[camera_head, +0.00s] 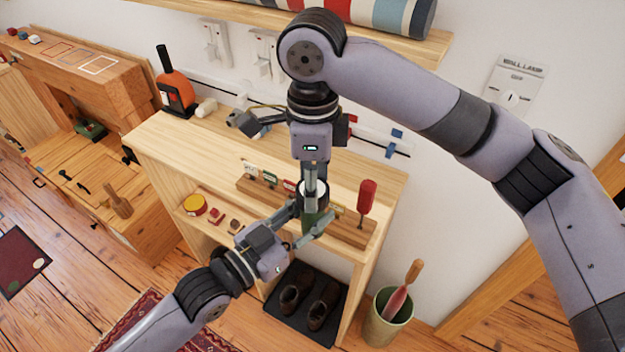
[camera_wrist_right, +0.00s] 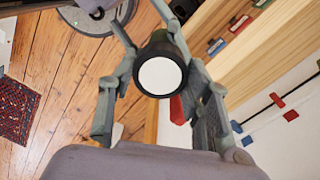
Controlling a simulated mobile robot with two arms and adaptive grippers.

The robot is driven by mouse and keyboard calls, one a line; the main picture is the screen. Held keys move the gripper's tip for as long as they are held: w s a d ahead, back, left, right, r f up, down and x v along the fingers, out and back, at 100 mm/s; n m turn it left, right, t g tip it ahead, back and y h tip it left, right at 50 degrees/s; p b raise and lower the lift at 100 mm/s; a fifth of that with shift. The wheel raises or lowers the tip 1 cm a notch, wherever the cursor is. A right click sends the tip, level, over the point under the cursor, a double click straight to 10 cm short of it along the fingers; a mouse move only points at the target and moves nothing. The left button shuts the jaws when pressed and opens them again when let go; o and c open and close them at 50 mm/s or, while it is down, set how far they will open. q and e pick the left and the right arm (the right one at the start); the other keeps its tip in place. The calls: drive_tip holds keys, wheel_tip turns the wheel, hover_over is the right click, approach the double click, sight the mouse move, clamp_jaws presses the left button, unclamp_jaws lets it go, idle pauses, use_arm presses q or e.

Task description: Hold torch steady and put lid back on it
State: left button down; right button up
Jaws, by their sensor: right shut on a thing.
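A dark green torch (camera_head: 310,223) stands roughly upright in front of the wooden shelf unit. My left gripper (camera_head: 306,219) comes in from the lower left and is shut on the torch's body, one finger on each side. My right gripper (camera_head: 313,187) points down from above and is shut on the round lid with a dark rim and white face at the torch's top. In the right wrist view the lid (camera_wrist_right: 161,76) sits between both fingers, in line with the torch. Whether the lid is seated or just above the body is hidden.
The wooden shelf unit (camera_head: 150,145) stands close behind, with a red-handled screwdriver (camera_head: 367,197), yellow tin (camera_head: 194,204) and orange bottle (camera_head: 174,88) on it. Shoes (camera_head: 297,289) lie on a dark tray below. A green bin (camera_head: 388,325) stands at right.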

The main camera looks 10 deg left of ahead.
drive_tip(key=o, duration=0.9)
drive_tip(key=shift+o, duration=0.2)
drive_tip(key=shift+r, duration=0.1)
drive_tip(key=shift+r, duration=2.2)
drive_tip(key=shift+c, duration=0.4)
